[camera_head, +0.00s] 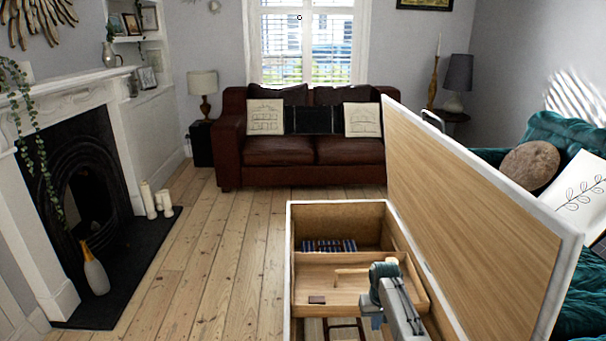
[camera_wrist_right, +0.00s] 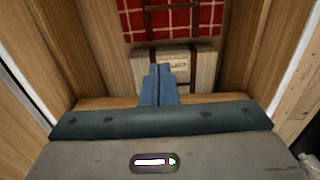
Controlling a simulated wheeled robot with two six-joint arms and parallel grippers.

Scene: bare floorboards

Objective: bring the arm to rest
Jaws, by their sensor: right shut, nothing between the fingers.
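My right arm reaches over an open wooden chest (camera_head: 289,262) at the lower middle of the head view. Its right gripper (camera_head: 376,320) points down over the chest's near part, mostly hidden by my own wrist. In the right wrist view the two blue fingers (camera_wrist_right: 158,72) are together, with nothing between them. Below them lie a cream case (camera_wrist_right: 205,70) with dark straps and a red plaid item (camera_wrist_right: 207,18). My left gripper is not in view.
The chest's raised lid (camera_head: 470,200) stands right beside my arm. Floorboards (camera_head: 215,260) are clear on the left; a brown sofa (camera_head: 290,150) stands behind.

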